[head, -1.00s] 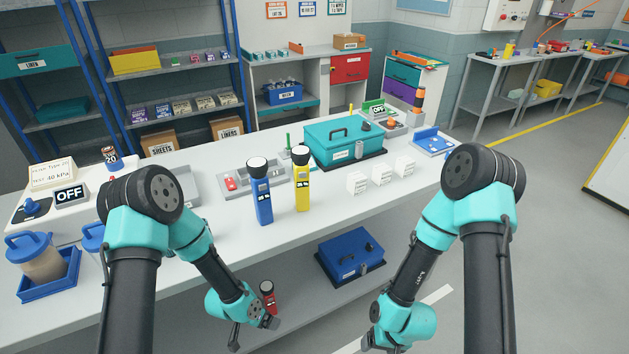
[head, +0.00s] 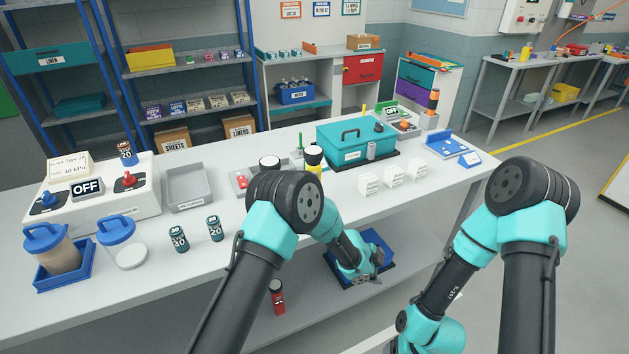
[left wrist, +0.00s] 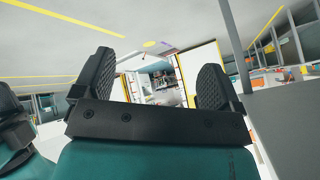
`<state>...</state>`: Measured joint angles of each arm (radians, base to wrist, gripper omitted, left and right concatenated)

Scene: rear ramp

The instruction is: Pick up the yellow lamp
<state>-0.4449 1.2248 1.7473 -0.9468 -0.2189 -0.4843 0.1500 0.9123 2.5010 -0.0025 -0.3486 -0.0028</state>
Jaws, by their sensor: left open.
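The yellow lamp (head: 314,168) stands upright on the white table in the head view. Its dark head with a pale top and a bit of yellow body show; my left arm hides the lower part. The blue lamp (head: 270,161) is just left of it, mostly hidden by the same arm. My left gripper (head: 373,264) is low in front of the table, below and right of the yellow lamp and apart from it. In the left wrist view its jaws (left wrist: 155,78) are open with nothing between them. My right gripper is out of view.
White blocks (head: 393,177) stand to the right. A blue box (head: 380,245) and a red lamp (head: 277,297) are on the lower shelf. Dark cans (head: 180,239) stand on the table's left half.

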